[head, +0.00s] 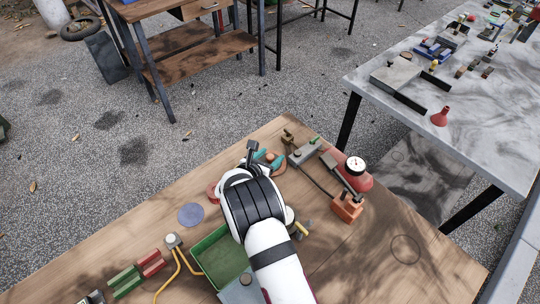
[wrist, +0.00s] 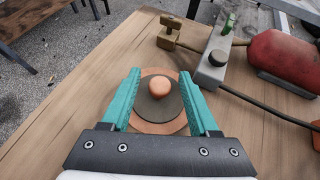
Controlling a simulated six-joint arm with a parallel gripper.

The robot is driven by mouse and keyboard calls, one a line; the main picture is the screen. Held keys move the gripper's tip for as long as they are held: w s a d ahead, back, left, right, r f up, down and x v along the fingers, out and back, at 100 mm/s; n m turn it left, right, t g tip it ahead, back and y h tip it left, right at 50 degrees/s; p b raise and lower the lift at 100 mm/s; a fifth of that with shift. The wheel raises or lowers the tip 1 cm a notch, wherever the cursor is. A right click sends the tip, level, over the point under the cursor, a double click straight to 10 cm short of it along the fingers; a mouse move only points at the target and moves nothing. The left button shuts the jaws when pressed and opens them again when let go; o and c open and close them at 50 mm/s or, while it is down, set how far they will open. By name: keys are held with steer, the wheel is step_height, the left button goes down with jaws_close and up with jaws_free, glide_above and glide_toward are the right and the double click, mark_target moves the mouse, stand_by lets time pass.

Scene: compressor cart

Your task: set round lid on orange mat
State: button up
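The round lid (wrist: 153,103) is a dark grey disc with an orange-tan knob (wrist: 159,87) on top. In the wrist view it lies flat within the outline of the orange mat (wrist: 158,129), a larger round disc whose rim shows around it. My gripper (wrist: 160,75) is open, its teal fingers on the left and right of the lid, with gaps between them and the knob. In the head view my gripper (head: 267,158) is over the table's far edge area, and my arm hides much of the lid and mat.
A grey valve block (wrist: 213,62), a brass fitting (wrist: 169,35) and a red tank (wrist: 284,58) with a hose stand to the right. In the head view, a blue disc (head: 190,215), a green bin (head: 211,254) and an orange block (head: 347,207) lie on the wooden table.

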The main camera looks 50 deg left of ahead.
steer(key=shift+r, duration=0.2)
steer(key=v, duration=1.2)
steer(key=shift+s, duration=0.1)
